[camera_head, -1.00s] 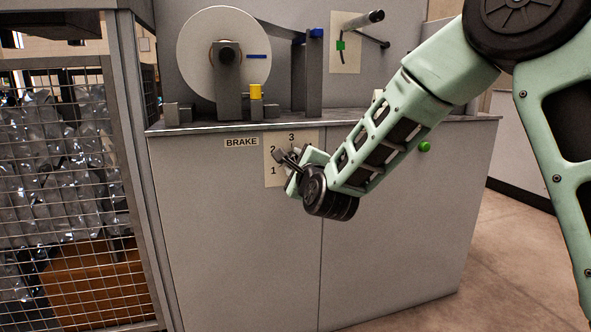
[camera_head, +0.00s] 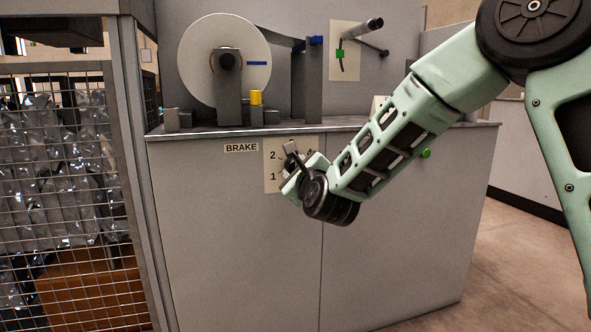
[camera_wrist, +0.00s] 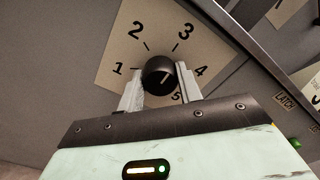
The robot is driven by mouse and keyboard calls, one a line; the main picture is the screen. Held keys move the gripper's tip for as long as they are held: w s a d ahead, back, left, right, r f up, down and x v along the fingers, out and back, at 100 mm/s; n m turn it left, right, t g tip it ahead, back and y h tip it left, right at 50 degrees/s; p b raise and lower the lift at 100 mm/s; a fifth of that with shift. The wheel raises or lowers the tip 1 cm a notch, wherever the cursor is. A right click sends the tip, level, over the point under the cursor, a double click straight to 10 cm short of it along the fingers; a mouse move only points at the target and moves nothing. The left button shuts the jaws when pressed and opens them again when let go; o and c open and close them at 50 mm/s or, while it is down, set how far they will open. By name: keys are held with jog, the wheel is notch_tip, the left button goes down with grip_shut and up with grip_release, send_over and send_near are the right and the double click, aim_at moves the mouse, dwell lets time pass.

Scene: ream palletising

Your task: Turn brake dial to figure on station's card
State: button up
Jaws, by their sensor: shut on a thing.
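The brake dial is a black round knob (camera_wrist: 159,75) on a cream scale plate (camera_wrist: 120,60) numbered 1 to 5, in the wrist view. A short pale line on the knob slants to the upper right, roughly toward the 3; its exact reading is unclear. My gripper (camera_wrist: 161,80) is shut on the knob, one finger on each side. In the head view my gripper (camera_head: 293,162) covers the knob and part of the scale plate (camera_head: 271,181); only 1 and 2 show clearly. A cream card (camera_head: 378,104) on the cabinet top is mostly hidden behind my arm; its figure is unreadable there.
The BRAKE label (camera_head: 241,148) is left of the scale. A green button (camera_head: 426,154) sits right of my arm. A LATCH label (camera_wrist: 285,101) shows at right in the wrist view.

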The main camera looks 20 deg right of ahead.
jog(key=o, duration=1)
jog(key=shift+s, duration=0.1)
jog(key=s+b, duration=0.7)
jog(key=s, duration=1)
jog(key=shift+s, duration=0.15)
